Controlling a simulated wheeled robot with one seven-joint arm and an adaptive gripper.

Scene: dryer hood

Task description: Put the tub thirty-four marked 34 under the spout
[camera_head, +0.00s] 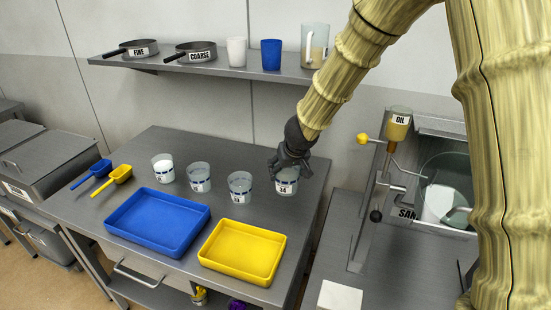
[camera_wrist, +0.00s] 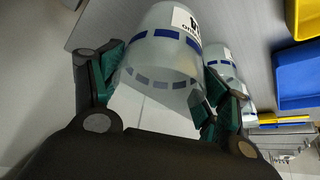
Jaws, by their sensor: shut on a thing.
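The tub marked 34 (camera_head: 286,186) is a clear tub with a blue dashed band, at the right end of the row on the grey table. My gripper (camera_head: 289,165) comes down over it from above and is shut on it. In the wrist view the tub (camera_wrist: 165,55) sits between the two fingers (camera_wrist: 165,85), with part of a white label showing. I cannot tell whether its base touches the table. An amber container marked OIL (camera_head: 398,128) hangs on the stand at the right.
Two similar tubs (camera_head: 240,187) (camera_head: 199,177) and a white-filled one (camera_head: 163,168) stand to the left. A blue tray (camera_head: 158,246) and yellow tray (camera_head: 242,279) lie in front. A shelf (camera_head: 200,67) runs behind. A glass-fronted machine (camera_head: 445,190) stands right.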

